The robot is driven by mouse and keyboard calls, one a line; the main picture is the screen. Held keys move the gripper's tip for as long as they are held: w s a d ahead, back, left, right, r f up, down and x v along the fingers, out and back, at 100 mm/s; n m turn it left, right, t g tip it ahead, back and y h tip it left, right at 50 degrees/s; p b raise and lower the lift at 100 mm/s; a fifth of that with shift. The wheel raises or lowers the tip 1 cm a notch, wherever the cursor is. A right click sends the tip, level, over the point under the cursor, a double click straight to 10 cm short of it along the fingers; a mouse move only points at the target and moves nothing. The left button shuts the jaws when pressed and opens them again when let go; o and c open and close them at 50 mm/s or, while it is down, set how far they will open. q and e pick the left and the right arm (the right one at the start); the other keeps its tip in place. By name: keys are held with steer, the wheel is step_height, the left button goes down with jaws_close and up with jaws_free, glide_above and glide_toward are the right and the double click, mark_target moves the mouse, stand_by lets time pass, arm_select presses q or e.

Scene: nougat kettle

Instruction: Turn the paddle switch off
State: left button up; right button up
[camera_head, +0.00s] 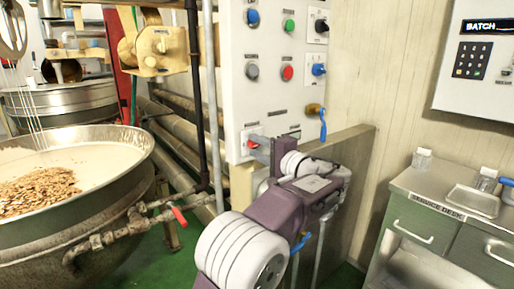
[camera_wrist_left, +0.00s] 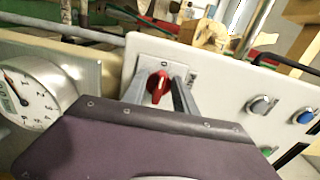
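The red paddle switch (camera_wrist_left: 157,87) is on a small white plate low on the white control panel (camera_head: 268,105). In the head view only a bit of red (camera_head: 252,142) shows at the panel's lower left, partly hidden by my left gripper. My left gripper (camera_wrist_left: 160,94) is open, with one grey finger on each side of the red paddle. The paddle stands nearly upright, slightly tilted, in the wrist view. Small gaps seem to show between fingers and paddle; contact is unclear. My left gripper also shows in the head view (camera_head: 262,150). My right gripper is not in view.
Other panel controls are close by: a grey knob (camera_head: 252,72), a red button (camera_head: 288,73) and a blue-handled valve (camera_head: 322,122). A dial gauge (camera_wrist_left: 28,100) is left of the switch. A kettle (camera_head: 90,215) stands left, a service desk (camera_head: 440,210) right.

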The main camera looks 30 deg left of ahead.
arm_select(q)
steer(key=p+v, duration=0.1)
steer(key=v, duration=0.8)
steer(key=shift+p, duration=0.3)
